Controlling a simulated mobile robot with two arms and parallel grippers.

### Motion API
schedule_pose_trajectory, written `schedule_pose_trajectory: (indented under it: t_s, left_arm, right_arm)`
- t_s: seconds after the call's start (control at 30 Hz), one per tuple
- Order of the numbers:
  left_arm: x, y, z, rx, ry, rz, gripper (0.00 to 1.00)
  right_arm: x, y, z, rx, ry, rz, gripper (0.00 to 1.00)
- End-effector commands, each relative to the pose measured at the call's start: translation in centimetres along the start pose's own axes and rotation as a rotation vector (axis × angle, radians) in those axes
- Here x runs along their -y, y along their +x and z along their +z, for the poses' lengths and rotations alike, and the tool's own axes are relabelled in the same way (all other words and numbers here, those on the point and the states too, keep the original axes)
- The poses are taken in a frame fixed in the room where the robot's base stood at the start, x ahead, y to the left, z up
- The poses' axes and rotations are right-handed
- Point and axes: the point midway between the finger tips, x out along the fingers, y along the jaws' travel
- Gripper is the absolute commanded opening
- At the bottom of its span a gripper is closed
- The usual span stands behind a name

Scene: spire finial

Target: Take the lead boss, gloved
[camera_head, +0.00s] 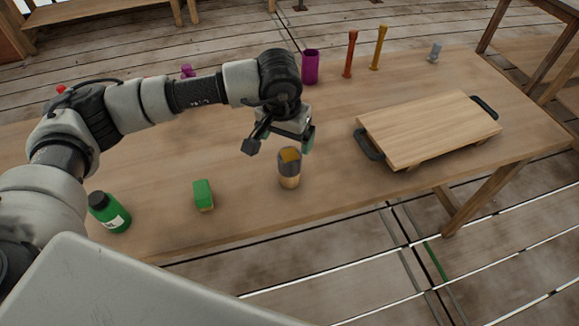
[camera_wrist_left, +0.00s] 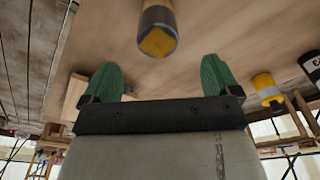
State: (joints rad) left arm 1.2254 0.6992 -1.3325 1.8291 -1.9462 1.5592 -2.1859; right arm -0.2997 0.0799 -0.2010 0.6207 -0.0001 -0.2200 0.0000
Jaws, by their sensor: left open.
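A short upright cylinder (camera_head: 289,176) with a grey upper band, a wood-coloured lower part and a yellow top stands near the table's front edge. It also shows at the top of the left wrist view (camera_wrist_left: 157,28). A small grey piece (camera_head: 435,52) stands at the far right back. I cannot tell which of these is the lead boss. My left gripper (camera_head: 280,143) is open and empty, just behind and above the cylinder. In the left wrist view its two fingers (camera_wrist_left: 160,80) wear green covers and stand apart, with the cylinder beyond the gap. My right gripper is not in view.
A wooden board (camera_head: 428,130) with black handles lies at the right. A green bottle (camera_head: 109,213) and a green block (camera_head: 203,195) stand at the front left. A purple cup (camera_head: 310,67), a red stick (camera_head: 350,54) and a yellow stick (camera_head: 378,48) stand at the back.

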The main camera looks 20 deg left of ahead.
Motion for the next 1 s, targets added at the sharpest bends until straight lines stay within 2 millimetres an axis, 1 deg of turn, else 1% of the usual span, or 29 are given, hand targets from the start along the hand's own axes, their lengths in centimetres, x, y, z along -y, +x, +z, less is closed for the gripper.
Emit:
schedule_pose_trajectory:
  t_s: [0.2, 0.3, 0.47, 0.6, 0.7, 0.83, 1.0]
  left_arm:
    - [0.0, 3.5, 0.1, 0.005, 0.003, -0.004, 0.91]
    - [0.0, 4.5, 0.1, 0.004, 0.003, -0.002, 0.91]
    - [-0.1, 5.6, 0.1, 0.005, 0.001, -0.002, 0.91]
    - [-0.3, 7.6, 0.1, 0.007, 0.002, -0.001, 0.91]
    - [-0.3, 9.2, 0.1, 0.006, 0.000, -0.001, 0.91]
    - [-0.3, 10.1, 0.1, 0.003, 0.002, -0.001, 0.91]
    - [-0.3, 10.2, 0.1, 0.002, 0.003, -0.001, 0.91]
  right_arm:
    - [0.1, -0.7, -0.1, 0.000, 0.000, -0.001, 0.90]
    - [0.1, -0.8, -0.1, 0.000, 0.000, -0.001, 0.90]
    - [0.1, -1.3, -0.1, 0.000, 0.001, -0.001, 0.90]
    - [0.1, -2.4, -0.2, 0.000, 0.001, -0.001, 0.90]
    - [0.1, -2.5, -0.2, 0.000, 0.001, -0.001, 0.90]
    - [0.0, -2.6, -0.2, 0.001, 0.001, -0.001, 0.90]
    - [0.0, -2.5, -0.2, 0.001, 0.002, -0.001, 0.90]
